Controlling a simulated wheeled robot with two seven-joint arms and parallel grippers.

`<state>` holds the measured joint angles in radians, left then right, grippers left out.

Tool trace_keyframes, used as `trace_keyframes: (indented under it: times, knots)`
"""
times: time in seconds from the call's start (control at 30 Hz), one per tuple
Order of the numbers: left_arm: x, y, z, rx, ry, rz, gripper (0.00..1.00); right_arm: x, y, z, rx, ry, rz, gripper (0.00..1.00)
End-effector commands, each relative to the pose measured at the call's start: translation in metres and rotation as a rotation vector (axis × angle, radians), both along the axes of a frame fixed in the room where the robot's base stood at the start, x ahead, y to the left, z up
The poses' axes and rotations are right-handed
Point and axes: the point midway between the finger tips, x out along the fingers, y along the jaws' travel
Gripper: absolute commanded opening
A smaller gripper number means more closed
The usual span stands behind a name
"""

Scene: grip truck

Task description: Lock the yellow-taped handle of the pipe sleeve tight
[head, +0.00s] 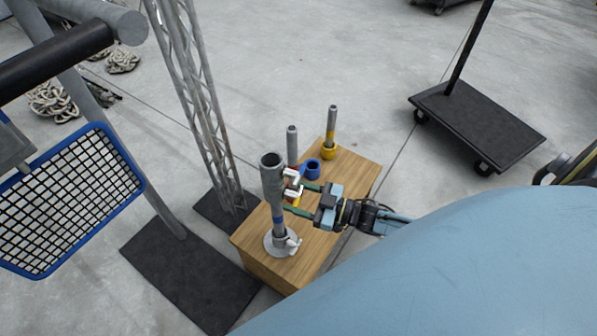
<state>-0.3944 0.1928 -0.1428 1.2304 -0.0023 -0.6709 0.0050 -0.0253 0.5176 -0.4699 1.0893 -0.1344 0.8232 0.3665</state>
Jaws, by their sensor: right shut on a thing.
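The pipe sleeve (270,180) is a grey upright tube standing on a round base (276,249) on the wooden box. Small handles stick out from its right side. The yellow-taped handle (296,199) is at mid height, mostly between the green fingers of my right gripper (298,199). The gripper comes in from the right and is shut on this handle, close beside the tube. A paler handle (290,174) with a reddish mark sits just above it. The exact turn of the yellow-taped handle is too small to tell. My left gripper is not in view.
The wooden box (340,172) also bears a grey pipe (292,145), a blue ring-shaped part (312,169) and a yellow-based pipe (331,128). A lattice truss (197,95) stands close on the left. A black cart (478,125) stands at the right on open floor.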

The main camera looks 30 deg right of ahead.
Motion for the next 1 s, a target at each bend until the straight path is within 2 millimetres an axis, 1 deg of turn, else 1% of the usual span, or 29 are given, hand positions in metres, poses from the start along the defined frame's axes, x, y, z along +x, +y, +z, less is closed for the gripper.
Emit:
trace_keyframes:
  times: [0.03,0.07,0.2,0.23,0.5,0.63,0.7,0.77,0.8,1.0]
  knots:
    - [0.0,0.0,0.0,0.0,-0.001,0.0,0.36,0.0,0.001,0.001,0.0,-0.002,0.001,0.32]
    - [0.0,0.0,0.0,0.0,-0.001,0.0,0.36,0.0,0.001,0.001,0.0,-0.002,0.001,0.56]
    - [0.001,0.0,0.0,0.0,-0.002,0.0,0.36,0.0,0.001,0.0,0.0,-0.002,0.001,0.74]
    - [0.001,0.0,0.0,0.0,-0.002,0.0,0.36,0.0,0.001,0.0,0.0,-0.002,0.001,0.76]
    - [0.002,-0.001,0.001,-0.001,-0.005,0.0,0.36,-0.001,0.0,0.0,-0.001,-0.001,0.0,0.76]
    - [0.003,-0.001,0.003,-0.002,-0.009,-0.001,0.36,-0.009,-0.006,-0.001,-0.003,0.002,0.0,0.76]
    - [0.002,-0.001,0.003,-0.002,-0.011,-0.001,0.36,-0.017,-0.013,-0.001,-0.004,0.003,0.0,0.76]
    - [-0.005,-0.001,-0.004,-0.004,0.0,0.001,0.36,-0.027,-0.021,-0.001,-0.003,0.004,-0.001,0.76]
    - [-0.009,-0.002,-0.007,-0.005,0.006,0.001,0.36,-0.034,-0.026,-0.001,-0.003,0.004,-0.001,0.76]
    - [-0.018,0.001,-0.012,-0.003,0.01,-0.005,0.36,-0.071,-0.054,-0.001,-0.004,0.002,0.0,0.76]
